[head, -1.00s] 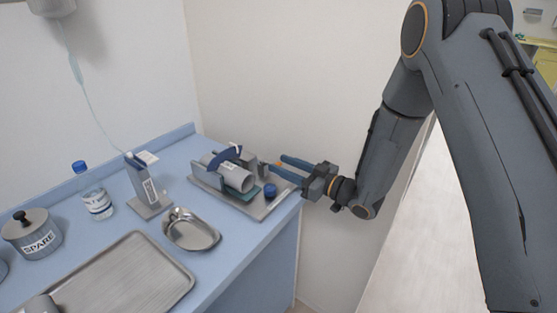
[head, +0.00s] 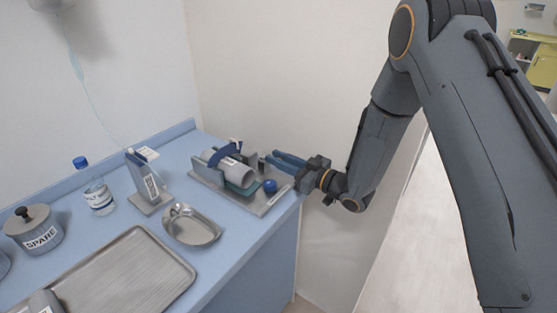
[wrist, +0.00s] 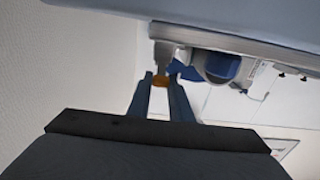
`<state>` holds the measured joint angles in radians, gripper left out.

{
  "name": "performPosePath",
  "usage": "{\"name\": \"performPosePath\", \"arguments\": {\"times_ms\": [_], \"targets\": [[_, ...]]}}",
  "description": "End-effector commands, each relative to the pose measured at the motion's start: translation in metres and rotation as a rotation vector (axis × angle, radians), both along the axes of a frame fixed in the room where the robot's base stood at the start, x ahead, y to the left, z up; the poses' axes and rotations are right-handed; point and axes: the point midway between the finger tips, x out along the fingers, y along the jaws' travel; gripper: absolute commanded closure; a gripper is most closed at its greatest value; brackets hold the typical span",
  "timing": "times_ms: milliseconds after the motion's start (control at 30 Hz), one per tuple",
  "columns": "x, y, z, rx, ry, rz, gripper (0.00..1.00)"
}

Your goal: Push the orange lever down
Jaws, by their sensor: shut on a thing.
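The orange lever (wrist: 160,80) shows in the wrist view as a small orange end between my two blue fingertips. My gripper (wrist: 160,84) is shut on it, with one finger on each side. In the head view my gripper (head: 271,159) reaches in from the right at the device's right end, and the lever is hidden there. The device has a metal base plate (head: 267,207), a grey cylinder (head: 238,174) and a blue curved piece (head: 226,154) over the cylinder. A blue knob (head: 270,186) sits just in front of my fingers.
The device stands at the right end of the blue counter (head: 178,164), near the wall. To its left are a kidney dish (head: 196,229), an upright stand (head: 146,180), a bottle (head: 99,197), a lidded SPARE pot (head: 38,232) and a large tray (head: 128,268).

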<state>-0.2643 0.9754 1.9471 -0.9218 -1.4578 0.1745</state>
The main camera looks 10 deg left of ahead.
Motion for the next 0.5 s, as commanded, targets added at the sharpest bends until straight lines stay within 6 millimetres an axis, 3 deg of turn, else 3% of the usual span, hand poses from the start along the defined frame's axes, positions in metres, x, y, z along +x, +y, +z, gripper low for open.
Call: {"name": "performPosePath", "arguments": {"times_ms": [500], "targets": [[-0.0003,-0.0020,-0.0101,0.134,-0.055,-0.001,1.00]]}}
